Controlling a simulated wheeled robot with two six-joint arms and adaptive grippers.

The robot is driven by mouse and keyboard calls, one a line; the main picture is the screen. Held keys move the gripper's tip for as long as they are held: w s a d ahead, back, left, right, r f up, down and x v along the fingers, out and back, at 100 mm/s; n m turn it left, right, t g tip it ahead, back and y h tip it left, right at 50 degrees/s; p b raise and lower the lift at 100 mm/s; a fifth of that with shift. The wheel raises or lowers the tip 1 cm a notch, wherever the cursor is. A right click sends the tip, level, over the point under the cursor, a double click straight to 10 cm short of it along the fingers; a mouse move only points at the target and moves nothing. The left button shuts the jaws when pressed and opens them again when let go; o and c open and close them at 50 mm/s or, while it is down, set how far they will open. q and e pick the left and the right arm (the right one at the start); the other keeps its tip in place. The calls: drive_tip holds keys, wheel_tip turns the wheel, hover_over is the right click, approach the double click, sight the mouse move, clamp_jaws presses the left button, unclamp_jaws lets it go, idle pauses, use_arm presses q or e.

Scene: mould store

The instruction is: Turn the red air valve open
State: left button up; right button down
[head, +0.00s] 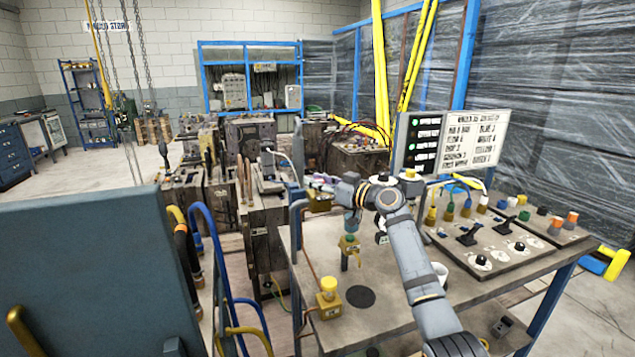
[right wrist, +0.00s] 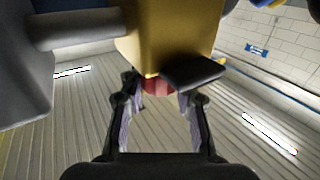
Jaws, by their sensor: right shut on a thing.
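The red air valve (right wrist: 156,87) shows in the right wrist view as a small red part under a yellow block (right wrist: 172,35). A black flat piece (right wrist: 193,73) sticks out beside it. My right gripper (right wrist: 158,92) has its fingers on either side of the red part and is shut on it. The red part is not clear there, being small and largely covered by the gripper. My left gripper is not in view.
The bench (head: 400,318) holds a yellow-knobbed fitting (head: 328,291), a green-topped brass fitting (head: 350,246), a white cup (head: 440,271) and a control panel (head: 497,240). A sign board (head: 437,142) stands behind. Metal mould blocks (head: 262,235) and blue hoses (head: 222,265) lie to the left.

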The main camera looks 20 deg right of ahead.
drive_tip(key=shift+f, duration=0.15)
drive_tip(key=c, duration=1)
unclamp_jaws()
drive_tip(key=shift+d, duration=0.1)
drive_tip(key=v, duration=1.2)
